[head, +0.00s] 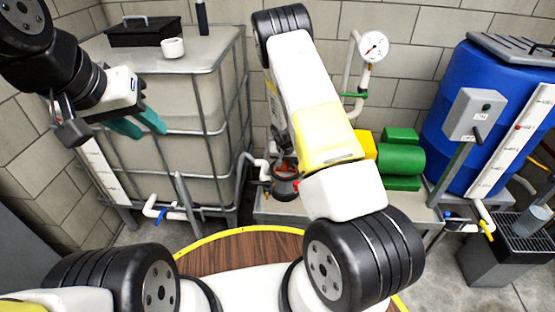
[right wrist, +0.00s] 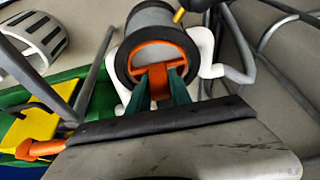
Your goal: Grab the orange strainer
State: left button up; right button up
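The orange strainer (right wrist: 143,54) sits in the round dark-rimmed mouth of a grey housing in the right wrist view. It has an orange crossbar and a tab facing the camera. My right gripper (right wrist: 160,88) has its teal fingers on either side of the tab, close against it; whether they clamp it is unclear. In the head view the strainer (head: 284,168) shows small and orange-red beside my right arm, which hides the right gripper. My left gripper (head: 137,124) is raised at the upper left, fingers apart and empty, away from the strainer.
A green pump (head: 400,158), a pressure gauge (head: 373,46) and a blue barrel (head: 471,95) stand right of my arm. White pipes and a grey hose crowd the housing.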

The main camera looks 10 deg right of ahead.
grip_shut()
dwell(1.1)
